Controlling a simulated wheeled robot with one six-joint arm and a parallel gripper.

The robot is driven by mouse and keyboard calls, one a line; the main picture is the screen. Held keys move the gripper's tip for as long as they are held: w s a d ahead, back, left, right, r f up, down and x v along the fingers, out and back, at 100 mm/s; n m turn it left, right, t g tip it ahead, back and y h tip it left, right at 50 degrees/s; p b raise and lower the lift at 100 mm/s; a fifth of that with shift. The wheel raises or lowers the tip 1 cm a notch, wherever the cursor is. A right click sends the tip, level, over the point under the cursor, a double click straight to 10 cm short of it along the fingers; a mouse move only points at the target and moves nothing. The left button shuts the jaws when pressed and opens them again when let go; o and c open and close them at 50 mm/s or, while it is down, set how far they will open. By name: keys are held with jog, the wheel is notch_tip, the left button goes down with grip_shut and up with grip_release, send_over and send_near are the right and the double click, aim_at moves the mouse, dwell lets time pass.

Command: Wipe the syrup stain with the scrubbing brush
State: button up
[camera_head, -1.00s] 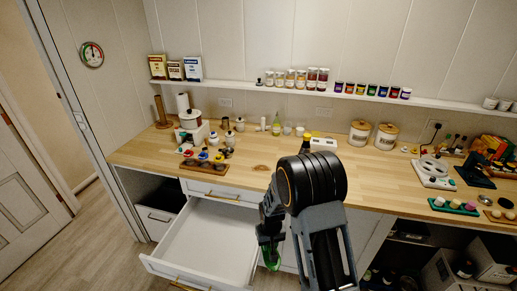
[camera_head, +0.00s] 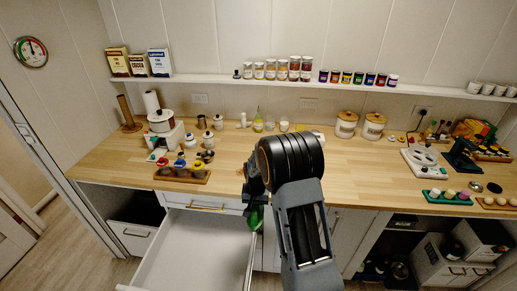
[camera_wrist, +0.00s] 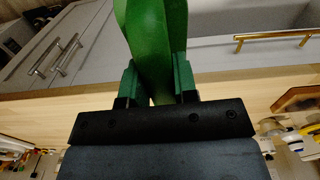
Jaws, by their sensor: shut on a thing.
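My gripper (camera_head: 256,207) is shut on a green handle, which I take to be the scrubbing brush (camera_head: 256,219). In the wrist view the green brush handle (camera_wrist: 157,35) stands between the two green-edged fingers of my gripper (camera_wrist: 157,85). The brush's bristles are not visible in either view. My gripper is at the front of the wooden counter (camera_head: 335,178), near the open drawer's right side. I see no syrup stain now; my arm covers part of the middle of the counter.
An open white drawer (camera_head: 190,250) juts out below the counter. A tray with colourful-topped items (camera_head: 182,175) stands at the left and a white appliance (camera_head: 424,162) at the right. Canisters (camera_head: 346,124) line the back. The counter's middle right is mostly clear.

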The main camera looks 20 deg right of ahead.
jog(key=w+d+r+m, duration=0.8)
jog(key=d+m, duration=0.1)
jog(key=d, duration=0.2)
jog(key=shift+w, duration=0.25)
